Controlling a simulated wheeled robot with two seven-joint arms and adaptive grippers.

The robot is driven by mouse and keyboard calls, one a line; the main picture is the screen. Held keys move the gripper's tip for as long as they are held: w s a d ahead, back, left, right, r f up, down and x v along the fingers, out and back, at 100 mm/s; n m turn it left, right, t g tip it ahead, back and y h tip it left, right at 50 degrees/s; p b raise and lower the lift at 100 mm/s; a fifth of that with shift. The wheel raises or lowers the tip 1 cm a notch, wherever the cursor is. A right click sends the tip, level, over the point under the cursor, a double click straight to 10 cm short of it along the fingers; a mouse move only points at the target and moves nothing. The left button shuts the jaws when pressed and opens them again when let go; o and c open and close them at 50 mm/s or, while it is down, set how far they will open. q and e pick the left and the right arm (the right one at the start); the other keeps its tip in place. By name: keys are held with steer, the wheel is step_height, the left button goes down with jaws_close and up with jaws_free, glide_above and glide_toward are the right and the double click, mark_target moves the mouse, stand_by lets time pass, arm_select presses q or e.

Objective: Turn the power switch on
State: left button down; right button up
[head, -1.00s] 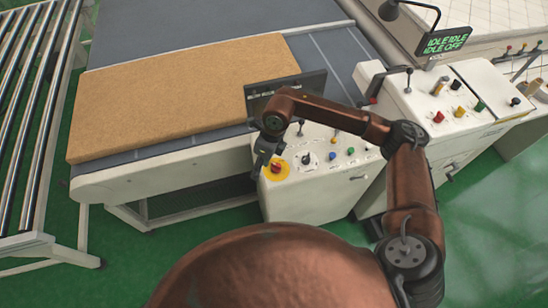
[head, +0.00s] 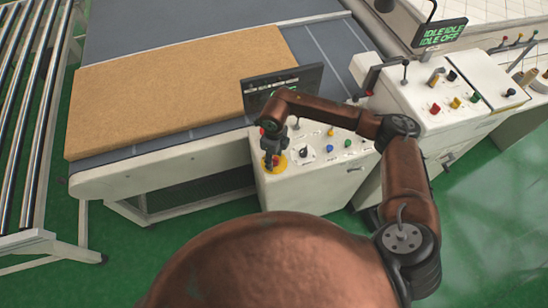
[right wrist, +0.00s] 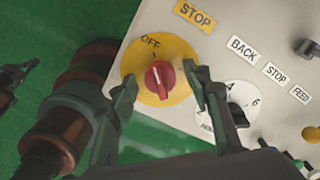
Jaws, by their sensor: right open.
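The power switch is a red rotary knob (right wrist: 160,77) on a round yellow plate (right wrist: 177,52) marked OFF, on the near left corner of the white control panel (head: 335,180). In the right wrist view the knob's white line points up toward the OFF label. My right gripper (head: 270,160) is over the switch in the head view and hides much of it. In the right wrist view its open fingers (right wrist: 160,82) stand on either side of the knob, with a gap showing beside it; I cannot tell whether they touch it. My left gripper is not in view.
A dark screen (head: 285,83) stands behind the panel. A white dial (right wrist: 235,100) and several coloured buttons lie right of the switch. A tan mattress (head: 180,85) lies on the conveyor. A second console (head: 425,95) stands to the right, with a display reading IDLE and OFF.

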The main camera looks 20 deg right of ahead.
steer(key=shift+c, duration=0.4)
steer(key=c, duration=1.1)
steer(key=shift+m, duration=0.3)
steer(key=m+b, duration=0.1)
steer(key=m, duration=0.2)
steer(key=shift+m, duration=0.4)
steer(key=m, duration=0.9)
steer(key=shift+m+p, duration=0.35)
steer(key=shift+m, duration=1.95)
